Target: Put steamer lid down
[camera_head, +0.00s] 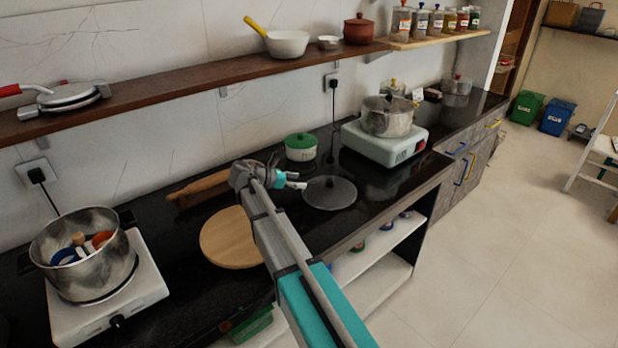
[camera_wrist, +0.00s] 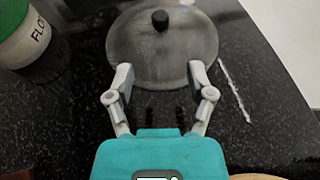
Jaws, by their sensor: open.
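The grey steamer lid (camera_head: 330,193) lies flat on the black counter, to the right of my gripper (camera_head: 297,183). In the wrist view the lid (camera_wrist: 150,50) is a grey disc with a black knob (camera_wrist: 160,20) at its upper middle. My gripper (camera_wrist: 158,85) is open and empty there. Its fingertips point at the lid's near edge, with the knob beyond them. I cannot tell whether the fingertips touch the lid. The steamer pot (camera_head: 388,122) stands on a pale green stove behind and to the right.
A green-lidded flour pot (camera_head: 301,147) stands behind the lid. A metal pot (camera_head: 84,262) sits on the left stove. The counter's front edge runs close to the lid.

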